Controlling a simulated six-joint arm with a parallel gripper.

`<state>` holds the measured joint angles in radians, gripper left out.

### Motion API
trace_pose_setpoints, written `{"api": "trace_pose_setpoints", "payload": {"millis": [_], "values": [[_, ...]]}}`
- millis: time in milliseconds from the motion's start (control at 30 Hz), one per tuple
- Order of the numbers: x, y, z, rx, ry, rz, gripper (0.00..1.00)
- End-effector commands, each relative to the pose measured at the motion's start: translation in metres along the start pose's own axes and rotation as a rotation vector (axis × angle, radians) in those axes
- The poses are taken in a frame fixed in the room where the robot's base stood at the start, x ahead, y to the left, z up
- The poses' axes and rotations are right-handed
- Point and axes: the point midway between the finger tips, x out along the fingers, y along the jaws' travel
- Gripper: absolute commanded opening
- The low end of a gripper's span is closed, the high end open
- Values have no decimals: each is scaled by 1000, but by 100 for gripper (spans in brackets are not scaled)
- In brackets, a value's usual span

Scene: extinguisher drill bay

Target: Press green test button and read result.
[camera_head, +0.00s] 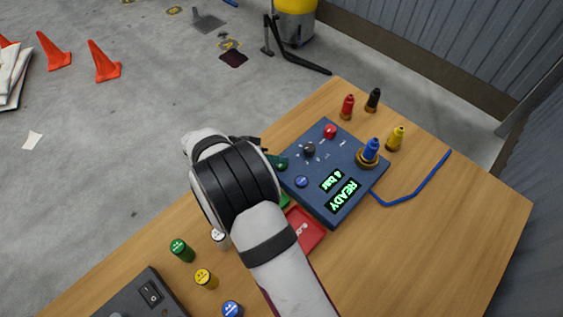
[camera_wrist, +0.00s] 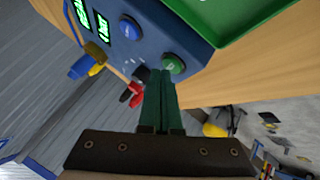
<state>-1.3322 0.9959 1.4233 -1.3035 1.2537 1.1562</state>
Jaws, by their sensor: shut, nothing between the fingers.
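The blue test box (camera_head: 345,200) sits on the wooden table. Its lit display (camera_head: 342,195) reads "READY" and "4 bar" in green. The green button (camera_head: 281,163) is at the box's left edge, beside my wrist; in the wrist view the green button (camera_wrist: 174,64) sits on the box's side edge. My gripper (camera_wrist: 160,73) is shut and empty, its green fingertips right beside the button. I cannot tell whether they touch it. In the head view my wrist hides most of the fingers. A blue button (camera_head: 302,181), a black knob (camera_head: 309,148) and a red button (camera_head: 330,131) are also on the box.
A blue bottle-like piece (camera_head: 371,149) stands in a brass ring on the box. Red (camera_head: 347,107), black (camera_head: 373,99) and yellow (camera_head: 396,138) pieces stand behind. The table's right side is mostly clear.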

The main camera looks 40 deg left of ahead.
Motion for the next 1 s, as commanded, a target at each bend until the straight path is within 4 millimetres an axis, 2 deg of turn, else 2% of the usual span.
{"api": "trace_pose_setpoints", "payload": {"millis": [1000], "values": [[6, -4, 5, 0, 0, 1, 0]]}}
